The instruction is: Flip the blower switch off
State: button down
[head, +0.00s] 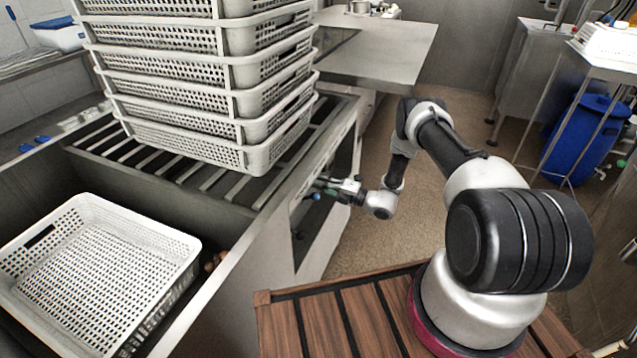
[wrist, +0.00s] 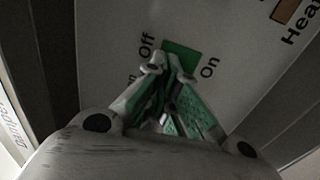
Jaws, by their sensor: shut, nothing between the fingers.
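A green switch (wrist: 184,52) sits on a pale panel (wrist: 110,30) in the wrist view, between the printed words "Off" on its left and "On" on its right. The fingers hide its lower part. No full "Blower" label is readable. My gripper (wrist: 168,68) is shut and empty, its fingertips at the switch's lower left edge. I cannot tell if they touch it. In the head view, my gripper (head: 318,186) is at the side of the metal machine (head: 270,240), and the switch cannot be made out.
A brown-orange switch (wrist: 287,10) is near the partly cut-off word "Heat". A stack of white perforated baskets (head: 200,95) stands on the machine's slatted top. Another white basket (head: 100,265) is at lower left. A blue barrel (head: 583,140) stands at right. The floor beyond the arm is clear.

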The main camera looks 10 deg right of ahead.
jog(key=r+v, duration=0.3)
jog(key=v, duration=0.9)
jog(key=shift+d, duration=0.2)
jog(key=shift+s, duration=0.15)
